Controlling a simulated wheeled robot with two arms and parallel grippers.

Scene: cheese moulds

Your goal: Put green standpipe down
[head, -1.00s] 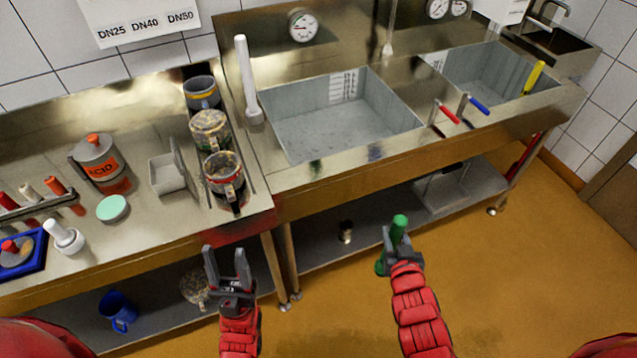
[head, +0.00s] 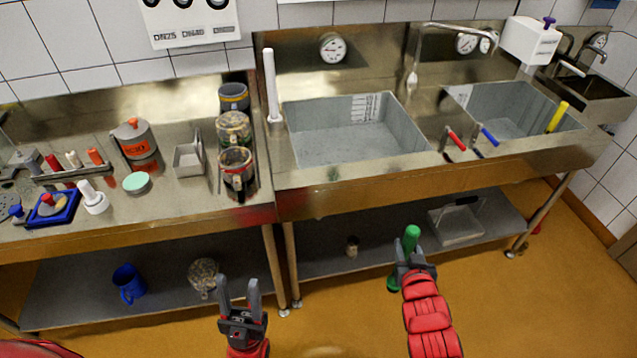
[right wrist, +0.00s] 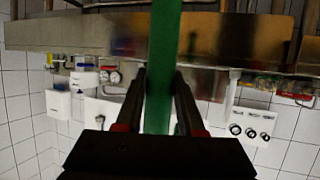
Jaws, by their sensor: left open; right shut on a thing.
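The green standpipe (head: 411,240) is in my right gripper (head: 408,257), which is shut around its shaft. It stands near upright in front of the sink bench, with its wider green foot low down beneath the gripper. In the right wrist view the green shaft (right wrist: 163,70) runs between the two dark fingers (right wrist: 160,95). My left gripper (head: 239,295) is open and empty, low in front of the left bench, its fingers pointing up.
A white standpipe (head: 270,88) stands at the left of the left sink basin (head: 350,145). The right basin (head: 505,115) has red and blue handled valves in front. The lower shelf (head: 330,255) holds a small dark item and a grey tray (head: 457,225). Several pots stand on the left bench.

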